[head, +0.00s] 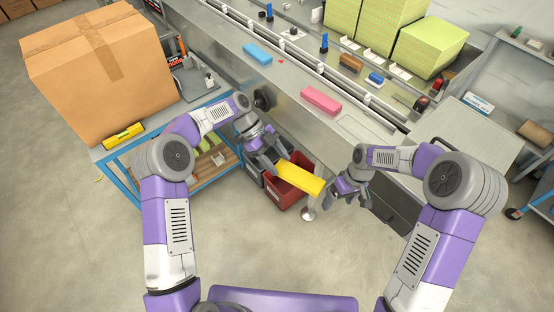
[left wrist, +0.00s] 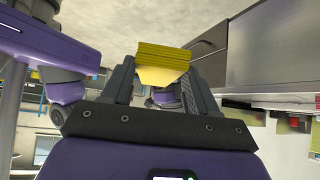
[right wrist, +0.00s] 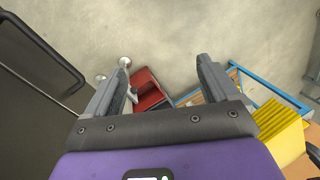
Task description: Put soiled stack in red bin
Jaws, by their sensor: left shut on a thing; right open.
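A yellow stack of folded cloths (head: 299,178) is held in my left gripper (head: 275,165), which is shut on its left end. The stack also shows between the fingers in the left wrist view (left wrist: 163,62) and at the right edge of the right wrist view (right wrist: 282,128). The red bin (head: 287,196) stands on the floor below, partly hidden by the stack; it shows in the right wrist view (right wrist: 148,88) too. The stack is above the bin, apart from it. My right gripper (head: 345,197) is open and empty, right of the stack.
A grey bin (head: 251,172) stands left of the red one. The steel conveyor (head: 290,90) carries a blue stack (head: 258,54) and a pink stack (head: 321,101). A blue-framed cart (head: 190,184) with a large carton (head: 100,70) stands at left. A dark drawer cabinet (head: 391,210) is at right.

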